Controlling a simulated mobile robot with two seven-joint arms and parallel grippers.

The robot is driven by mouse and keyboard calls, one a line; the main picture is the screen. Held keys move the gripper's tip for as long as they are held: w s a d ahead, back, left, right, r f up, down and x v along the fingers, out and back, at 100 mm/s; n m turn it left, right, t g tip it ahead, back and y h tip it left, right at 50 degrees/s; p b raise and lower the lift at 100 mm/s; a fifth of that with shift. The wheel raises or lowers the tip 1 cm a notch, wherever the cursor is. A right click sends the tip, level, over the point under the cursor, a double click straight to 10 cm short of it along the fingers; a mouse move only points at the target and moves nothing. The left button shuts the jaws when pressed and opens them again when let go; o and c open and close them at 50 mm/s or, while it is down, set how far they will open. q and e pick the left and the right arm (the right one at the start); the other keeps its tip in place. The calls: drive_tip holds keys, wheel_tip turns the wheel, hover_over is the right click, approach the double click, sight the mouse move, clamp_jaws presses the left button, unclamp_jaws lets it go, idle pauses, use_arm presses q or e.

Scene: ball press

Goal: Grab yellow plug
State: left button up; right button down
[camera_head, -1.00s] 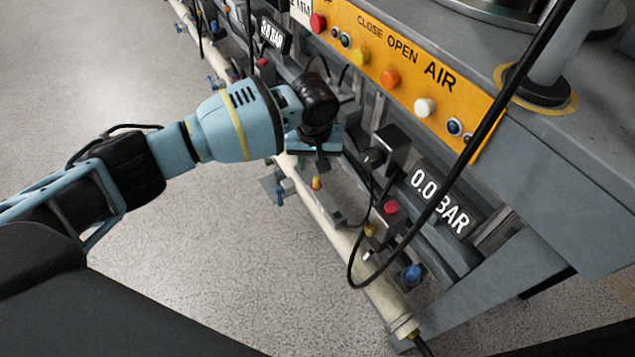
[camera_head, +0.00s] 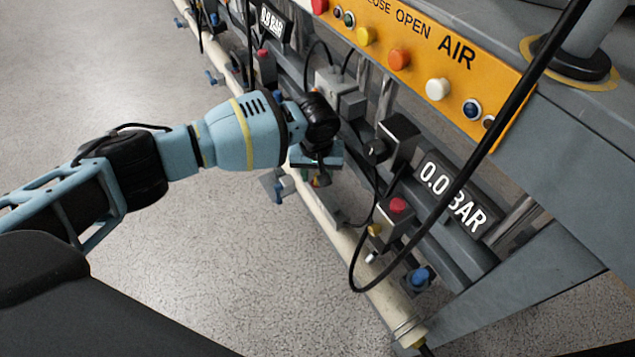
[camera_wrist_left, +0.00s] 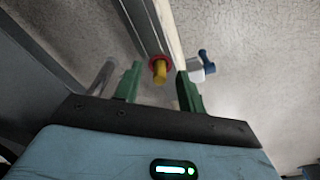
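The yellow plug (camera_wrist_left: 159,76) has a red collar and shows in the left wrist view, ahead of and between the two green fingers of my left gripper (camera_wrist_left: 158,88). The fingers are apart and do not visibly touch it. In the head view my left gripper (camera_head: 318,172) is beside the pipe at the front of the press, and its wrist hides most of the plug (camera_head: 316,183). My right gripper is not in view.
A blue-handled valve (camera_wrist_left: 205,62) stands close to the right finger. The cream pipe (camera_head: 335,225) runs along the press. A black hose (camera_head: 357,270) loops nearby. The orange button panel (camera_head: 420,70) and pressure display (camera_head: 452,195) are to the right. Open floor lies left.

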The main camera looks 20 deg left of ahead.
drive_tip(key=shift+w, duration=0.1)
use_arm(q)
clamp_jaws()
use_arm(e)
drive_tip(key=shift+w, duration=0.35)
use_arm(q)
drive_tip(key=shift+r, duration=0.1)
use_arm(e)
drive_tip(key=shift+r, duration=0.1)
